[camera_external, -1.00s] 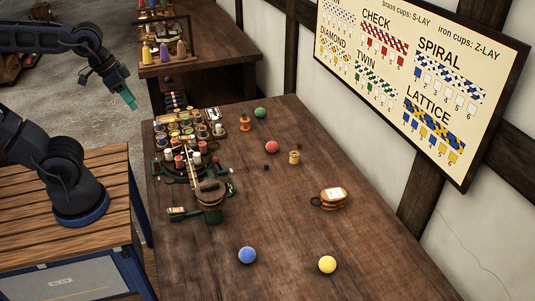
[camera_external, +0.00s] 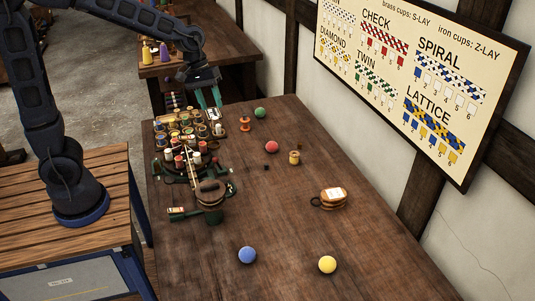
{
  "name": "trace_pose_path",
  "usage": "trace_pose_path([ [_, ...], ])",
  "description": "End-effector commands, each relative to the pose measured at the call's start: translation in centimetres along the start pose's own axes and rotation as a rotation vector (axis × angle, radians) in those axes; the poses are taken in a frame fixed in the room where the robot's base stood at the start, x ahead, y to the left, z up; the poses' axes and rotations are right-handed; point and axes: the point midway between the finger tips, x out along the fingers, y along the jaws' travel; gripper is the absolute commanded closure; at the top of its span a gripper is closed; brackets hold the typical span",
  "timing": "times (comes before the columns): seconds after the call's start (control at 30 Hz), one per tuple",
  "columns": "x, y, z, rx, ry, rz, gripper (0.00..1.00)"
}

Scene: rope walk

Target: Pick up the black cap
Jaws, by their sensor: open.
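A small black piece (camera_external: 266,167) lies on the wooden table, below the red ball; it looks like the black cap, but it is too small to be sure. Another small dark piece (camera_external: 299,148) sits just behind the yellow spool. My gripper (camera_external: 209,98) has teal fingers that point down, apart and empty. It is in the air above the far left part of the table, up and left of the black piece and well apart from it.
The table (camera_external: 300,225) holds a rack of coloured spools (camera_external: 183,124), a braiding device (camera_external: 208,190), an orange spool (camera_external: 244,124), a yellow spool (camera_external: 294,158) and a rope coil (camera_external: 332,198). Green (camera_external: 260,112), red (camera_external: 271,147), blue (camera_external: 247,255) and yellow (camera_external: 327,264) balls lie apart.

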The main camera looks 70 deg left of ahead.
Motion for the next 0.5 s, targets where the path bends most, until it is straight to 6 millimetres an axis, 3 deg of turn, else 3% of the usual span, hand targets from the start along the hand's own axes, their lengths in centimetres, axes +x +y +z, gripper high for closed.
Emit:
trace_pose_path([
  [0.5, 12.0, 4.1, -10.2, -0.492, -0.102, -0.026, 0.57],
])
